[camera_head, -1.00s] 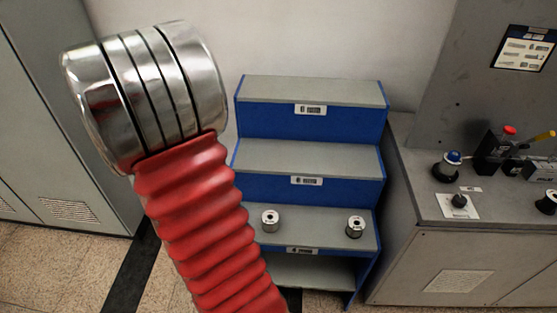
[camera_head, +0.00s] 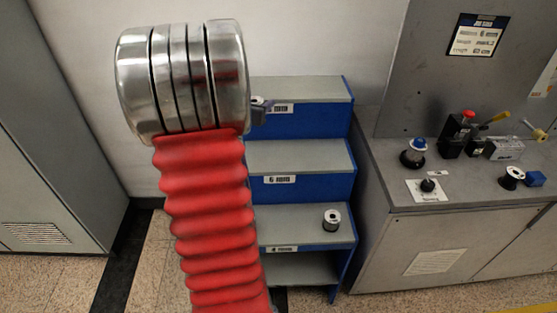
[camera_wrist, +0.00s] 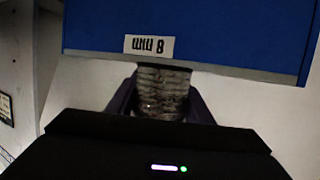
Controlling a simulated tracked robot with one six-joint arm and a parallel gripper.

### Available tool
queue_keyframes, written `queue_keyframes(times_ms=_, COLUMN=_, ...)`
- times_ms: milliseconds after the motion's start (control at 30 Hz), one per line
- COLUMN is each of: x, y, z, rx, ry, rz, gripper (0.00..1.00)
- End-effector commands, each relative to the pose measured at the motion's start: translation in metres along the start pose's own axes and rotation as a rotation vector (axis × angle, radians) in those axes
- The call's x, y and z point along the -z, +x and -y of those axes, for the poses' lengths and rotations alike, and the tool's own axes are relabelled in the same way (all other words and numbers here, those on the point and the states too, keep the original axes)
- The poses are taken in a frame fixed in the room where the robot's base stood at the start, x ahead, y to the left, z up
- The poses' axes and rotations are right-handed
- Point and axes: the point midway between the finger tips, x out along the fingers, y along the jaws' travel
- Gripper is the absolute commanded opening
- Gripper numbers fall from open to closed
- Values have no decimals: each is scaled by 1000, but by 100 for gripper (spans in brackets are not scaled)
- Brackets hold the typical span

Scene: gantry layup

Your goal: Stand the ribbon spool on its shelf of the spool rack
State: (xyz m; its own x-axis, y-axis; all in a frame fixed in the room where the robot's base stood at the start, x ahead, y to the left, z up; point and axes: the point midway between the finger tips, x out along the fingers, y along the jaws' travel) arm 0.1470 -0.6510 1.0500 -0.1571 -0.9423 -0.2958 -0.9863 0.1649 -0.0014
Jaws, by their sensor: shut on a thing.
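The spool rack (camera_head: 345,126) is a blue stepped unit with grey shelves, left of the bench in the head view. My gripper (camera_head: 262,108) is at the left front of its top step, partly hidden by my arm. It is shut on the ribbon spool (camera_head: 257,100), whose pale top shows. In the wrist view the spool (camera_wrist: 163,92) is a ribbed grey cylinder between dark fingers (camera_wrist: 160,98). The rack's blue face (camera_wrist: 215,35), with a label bearing an 8 (camera_wrist: 149,45), appears upside down beyond it. Contact between spool and rack cannot be told.
Another spool (camera_head: 332,220) stands on a lower step. The bench (camera_head: 375,180) at right holds a blue-capped device (camera_head: 413,152), a red-topped black block (camera_head: 456,135) and a dark spool (camera_head: 511,178). A grey cabinet (camera_head: 45,150) stands at left.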

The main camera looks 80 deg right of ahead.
Motion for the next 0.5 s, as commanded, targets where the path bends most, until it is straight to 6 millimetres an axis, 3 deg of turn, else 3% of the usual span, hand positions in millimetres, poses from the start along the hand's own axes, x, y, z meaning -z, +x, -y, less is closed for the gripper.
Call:
queue_keyframes(times_ms=133, x=4, y=6, z=-16, rx=-32, ry=10, rz=-3, gripper=10)
queue_keyframes(times_ms=500, x=2, y=7, z=-16, rx=-33, ry=10, rz=-2, gripper=10)
